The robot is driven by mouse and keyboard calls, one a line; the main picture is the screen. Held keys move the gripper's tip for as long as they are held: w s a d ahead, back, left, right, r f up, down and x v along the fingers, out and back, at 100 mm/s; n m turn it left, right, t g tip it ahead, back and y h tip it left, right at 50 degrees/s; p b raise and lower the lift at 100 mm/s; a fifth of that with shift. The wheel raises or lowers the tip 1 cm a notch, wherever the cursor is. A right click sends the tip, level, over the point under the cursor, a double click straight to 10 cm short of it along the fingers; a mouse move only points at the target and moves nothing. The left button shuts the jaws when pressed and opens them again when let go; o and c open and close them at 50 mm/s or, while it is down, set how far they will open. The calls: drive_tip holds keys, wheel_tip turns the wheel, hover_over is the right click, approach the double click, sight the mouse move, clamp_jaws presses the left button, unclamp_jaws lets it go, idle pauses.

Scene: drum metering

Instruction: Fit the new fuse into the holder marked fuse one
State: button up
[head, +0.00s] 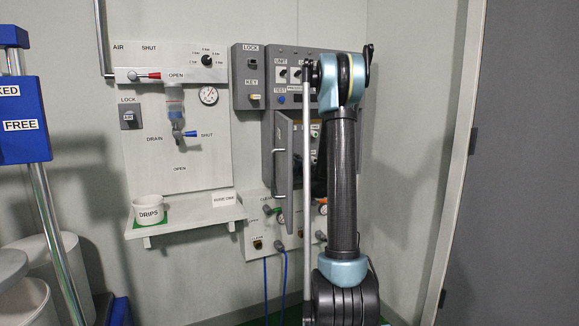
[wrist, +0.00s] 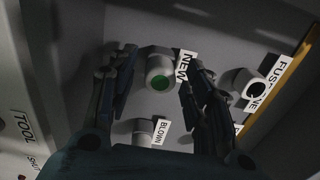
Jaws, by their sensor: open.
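In the wrist view, a pale round piece with a green end, taken as the new fuse (wrist: 159,81), stands beside a label reading NEW. My gripper (wrist: 158,66) is open, with one finger on each side of the new fuse; I cannot tell whether either finger touches it. In the head view my gripper is hidden behind my arm.
A pale fitting (wrist: 144,131) marked BLOWN sits below the new fuse. A TOOL label (wrist: 23,127) is at the left. In the head view, the grey cabinet's door (head: 290,155) stands open beside my arm. A shelf (head: 190,215) holds a DRIPS cup (head: 149,208).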

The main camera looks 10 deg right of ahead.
clamp_jaws()
drive_tip(key=shift+s+d, duration=0.1)
drive_tip(key=shift+s, duration=0.15)
drive_tip(key=shift+v, duration=2.7)
drive_tip(key=shift+s, duration=0.15)
drive_tip(key=shift+v, duration=1.9)
drive_tip(key=shift+r, duration=0.1)
wheel_tip(320, 180, up, 13)
drive_tip(key=shift+w, duration=0.45)
